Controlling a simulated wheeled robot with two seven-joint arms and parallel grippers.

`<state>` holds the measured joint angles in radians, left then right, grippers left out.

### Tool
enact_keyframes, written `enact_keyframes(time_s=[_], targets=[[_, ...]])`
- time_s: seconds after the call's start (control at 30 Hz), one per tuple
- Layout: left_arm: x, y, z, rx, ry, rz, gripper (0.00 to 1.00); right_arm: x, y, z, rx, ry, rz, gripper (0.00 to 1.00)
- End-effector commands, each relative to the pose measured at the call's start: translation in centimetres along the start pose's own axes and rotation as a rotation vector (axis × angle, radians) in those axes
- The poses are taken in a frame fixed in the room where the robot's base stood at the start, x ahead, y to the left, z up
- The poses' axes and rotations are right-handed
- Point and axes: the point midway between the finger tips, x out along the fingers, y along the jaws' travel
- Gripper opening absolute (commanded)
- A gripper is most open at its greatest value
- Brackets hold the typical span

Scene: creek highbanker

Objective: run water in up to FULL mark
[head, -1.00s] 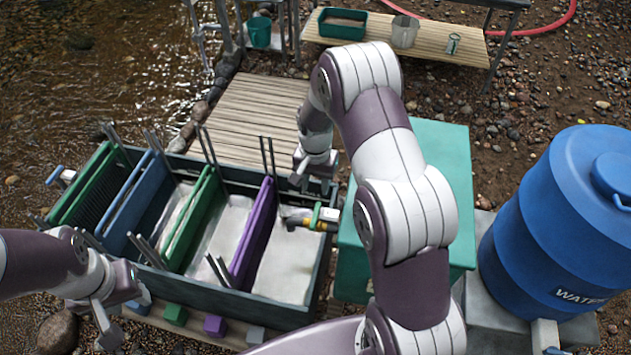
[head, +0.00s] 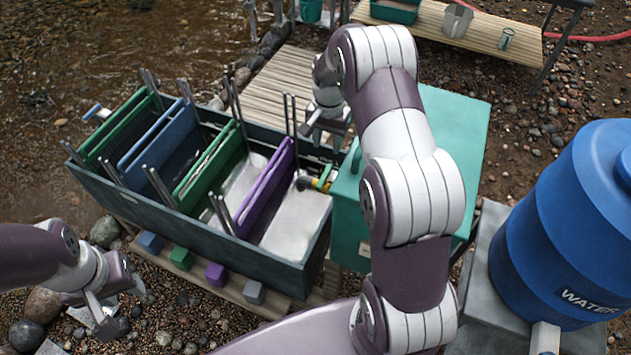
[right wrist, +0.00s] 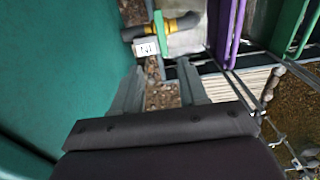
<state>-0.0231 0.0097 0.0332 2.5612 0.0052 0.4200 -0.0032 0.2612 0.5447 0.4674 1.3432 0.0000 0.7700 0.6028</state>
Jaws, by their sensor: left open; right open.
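A long grey-green trough (head: 180,212) is split into bays by green, blue and purple gates. Its right end bay (head: 298,222) shows a pale floor; I cannot make out water or a FULL mark there. A valve (head: 320,182) with yellow and green parts sits at that bay's right end. In the right wrist view, the valve shows a yellow band (right wrist: 154,29), a green lever (right wrist: 160,46) and a white tag (right wrist: 145,48). My right gripper (head: 326,126) is open and empty, apart from the valve, beyond it in the head view. My left gripper (head: 110,305) is open and empty, left of the trough's front.
A teal box (head: 440,130) stands right of the trough, close beside my right gripper. A blue WATER barrel (head: 550,240) stands on a grey block. A slatted deck (head: 283,88) lies behind the trough. A bench (head: 440,30) holds containers. Several coloured blocks line the front ledge.

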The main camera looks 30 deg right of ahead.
Motion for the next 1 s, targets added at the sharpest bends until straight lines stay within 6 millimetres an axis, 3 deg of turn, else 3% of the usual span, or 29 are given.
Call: enact_keyframes(time_s=[0.17,0.4,0.53,0.7,0.93,0.97,1.0], targets=[[-0.2,0.0,-0.1,0.0,0.001,0.0,0.43,2.3,0.2,0.4,0.001,-0.017,0.012,0.43],[-0.6,0.0,-0.1,0.0,0.001,0.0,0.43,8.6,0.3,0.5,0.001,-0.017,0.012,0.43],[-0.6,0.0,-0.1,0.0,0.001,0.0,0.43,11.0,0.3,0.5,0.001,-0.016,0.011,0.43],[-0.7,0.0,-0.1,0.0,0.001,0.0,0.43,12.4,0.2,0.5,0.0,-0.014,0.009,0.43],[-0.6,0.0,-0.1,0.0,0.001,0.0,0.43,12.5,0.2,0.5,0.0,-0.013,0.009,0.43],[-0.6,0.0,-0.1,0.0,0.001,0.0,0.43,12.5,0.2,0.5,0.0,-0.013,0.009,0.39],[-0.6,0.0,-0.1,0.0,0.001,0.0,0.43,12.5,0.2,0.5,0.0,-0.013,0.009,0.26]])
